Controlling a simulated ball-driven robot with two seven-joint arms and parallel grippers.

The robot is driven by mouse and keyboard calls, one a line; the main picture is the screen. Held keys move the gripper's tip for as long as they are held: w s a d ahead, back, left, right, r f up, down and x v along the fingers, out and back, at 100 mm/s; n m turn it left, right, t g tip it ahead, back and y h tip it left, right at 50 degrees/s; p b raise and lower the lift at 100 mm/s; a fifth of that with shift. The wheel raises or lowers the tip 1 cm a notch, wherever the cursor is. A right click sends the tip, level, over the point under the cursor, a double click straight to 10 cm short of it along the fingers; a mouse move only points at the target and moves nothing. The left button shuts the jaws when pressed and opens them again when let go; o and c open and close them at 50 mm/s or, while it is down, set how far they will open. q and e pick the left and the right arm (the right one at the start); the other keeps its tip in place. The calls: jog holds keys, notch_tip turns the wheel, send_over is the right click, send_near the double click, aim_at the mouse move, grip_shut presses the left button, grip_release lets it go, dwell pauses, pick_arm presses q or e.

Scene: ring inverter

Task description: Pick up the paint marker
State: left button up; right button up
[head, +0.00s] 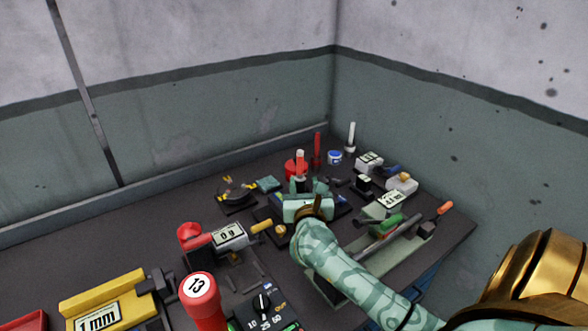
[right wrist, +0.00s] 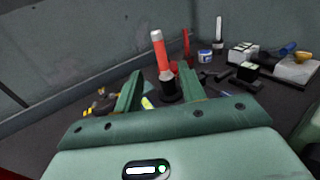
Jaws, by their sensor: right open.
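An upright red cylinder with a pale top, which looks like the paint marker (head: 300,160), stands near the back of the bench. In the right wrist view the marker (right wrist: 158,52) rises from a dark round base, just beyond the fingertips and in line with the gap between them. My right gripper (head: 308,185) is over the bench in front of it. In the right wrist view its two green fingers (right wrist: 162,76) are apart with nothing clamped between them. The marker's lower part is partly hidden by the gripper in the head view. My left gripper is not in view.
A thin red upright piece (head: 317,148), a blue-and-white jar (head: 334,157) and a white upright stick (head: 351,138) stand behind. Labelled blocks (head: 369,161) lie to the right. Walls close the back.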

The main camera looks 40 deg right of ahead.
aim_at(301, 163)
jog(key=x, duration=0.6)
jog(key=shift+w+b, duration=0.15)
jog(key=shift+b, duration=0.25)
jog(key=b+x, duration=0.1)
jog(key=x, duration=0.4)
jog(key=shift+w+d+f, duration=0.15)
jog(key=shift+w+f, duration=0.05)
jog(key=shift+s, duration=0.1)
jog(key=shift+r, duration=0.1)
jog(key=shift+c, duration=0.3)
jog(key=c, duration=0.7)
